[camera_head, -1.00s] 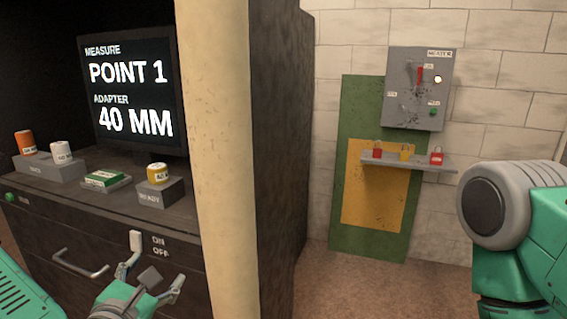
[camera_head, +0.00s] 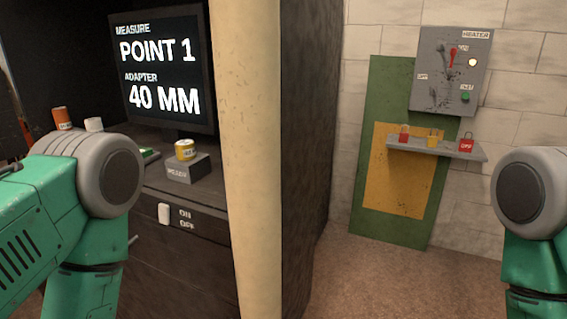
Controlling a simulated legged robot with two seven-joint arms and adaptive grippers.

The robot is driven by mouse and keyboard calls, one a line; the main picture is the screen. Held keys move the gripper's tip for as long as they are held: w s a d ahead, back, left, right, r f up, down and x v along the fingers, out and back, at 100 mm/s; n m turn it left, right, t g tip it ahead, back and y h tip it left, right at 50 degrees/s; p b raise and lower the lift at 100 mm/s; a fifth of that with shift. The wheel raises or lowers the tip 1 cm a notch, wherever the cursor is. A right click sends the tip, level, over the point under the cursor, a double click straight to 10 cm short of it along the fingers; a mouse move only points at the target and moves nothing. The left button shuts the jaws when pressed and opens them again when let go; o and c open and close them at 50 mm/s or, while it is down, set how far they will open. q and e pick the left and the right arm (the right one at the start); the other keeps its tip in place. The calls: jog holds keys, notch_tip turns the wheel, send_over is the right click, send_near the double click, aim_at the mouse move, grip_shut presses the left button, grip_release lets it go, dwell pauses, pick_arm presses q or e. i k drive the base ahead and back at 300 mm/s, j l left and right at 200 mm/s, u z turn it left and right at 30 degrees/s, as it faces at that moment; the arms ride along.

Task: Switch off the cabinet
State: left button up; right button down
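The dark cabinet (camera_head: 190,257) stands at the left, with a lit monitor (camera_head: 160,75) reading "MEASURE POINT 1, ADAPTER 40 MM". On its front is a small white switch (camera_head: 163,214) beside the labels ON and OFF. The switch's exact position is too small to tell. My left arm covers the cabinet's left part. Neither of my grippers is in view; only arm links show at the left and right edges.
A cream post (camera_head: 250,160) stands before the cabinet. On the wall, a grey HEATER box (camera_head: 440,85) has a red lever (camera_head: 452,58) and a lit lamp. Below, a shelf (camera_head: 440,150) carries padlocks. A yellow-banded adapter (camera_head: 185,150) sits on a grey block. Floor at the right is clear.

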aim_at(164, 209)
jog(key=k+j+z, duration=0.1)
jog(key=j, duration=0.45)
jog(key=k+j, duration=0.15)
jog(key=j, duration=0.4)
jog(key=k+j+z, duration=0.15)
jog(key=j, duration=0.35)
jog(key=k+j, duration=0.1)
jog(key=j, duration=0.45)
jog(key=k+j+z, duration=0.15)
jog(key=j, duration=0.35)
jog(key=k+j+z, duration=0.1)
jog(key=j, duration=0.4)
jog(key=k+j, duration=0.3)
jog(key=j, duration=0.2)
jog(key=k+j+z, duration=0.15)
jog(key=j, duration=0.3)
jog(key=k, duration=0.05)
